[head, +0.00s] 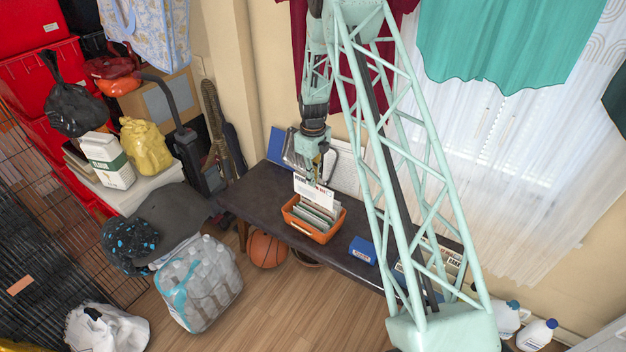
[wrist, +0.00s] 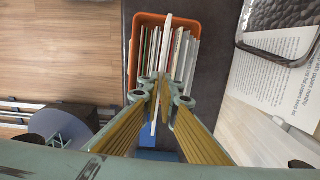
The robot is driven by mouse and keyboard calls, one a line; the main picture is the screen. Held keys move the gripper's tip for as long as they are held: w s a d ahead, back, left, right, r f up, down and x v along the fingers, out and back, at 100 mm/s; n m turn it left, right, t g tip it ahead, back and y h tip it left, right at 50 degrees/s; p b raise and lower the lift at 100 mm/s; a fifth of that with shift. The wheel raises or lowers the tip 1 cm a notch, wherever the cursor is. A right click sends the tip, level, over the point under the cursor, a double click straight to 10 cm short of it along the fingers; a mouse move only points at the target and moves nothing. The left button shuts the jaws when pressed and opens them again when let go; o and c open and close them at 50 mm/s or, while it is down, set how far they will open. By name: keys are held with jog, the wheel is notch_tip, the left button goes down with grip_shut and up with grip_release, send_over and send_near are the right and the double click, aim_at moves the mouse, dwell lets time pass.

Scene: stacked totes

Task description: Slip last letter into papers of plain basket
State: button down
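My gripper (head: 314,181) points down over the dark table and is shut on a white letter (head: 312,193) with printed text. In the wrist view, the letter (wrist: 168,45) stands edge-on between my yellow finger pads (wrist: 166,98). An orange basket (head: 321,238) with upright papers (head: 318,212) stands directly below. In the wrist view, the basket (wrist: 131,58) holds papers on both sides of the letter's line. The letter is upright and overlaps the back of the basket in the head view. Whether its lower edge is between the papers is hidden.
A small blue box (head: 362,250) lies right of the basket on the dark table (head: 262,199). More printed papers (head: 445,256) show behind my arm at the right. A dark textured tray (wrist: 280,22) lies beside the basket in the wrist view. A basketball (head: 267,250) is on the floor.

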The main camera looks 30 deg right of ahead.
aim_at(313, 198)
jog(key=shift+f+b, duration=2.2)
jog(key=shift+f, duration=3.25)
jog(key=c, duration=2.9)
grip_release()
jog(key=shift+o, duration=0.2)
jog(key=shift+r, duration=0.15)
jog(key=shift+r, duration=5.9)
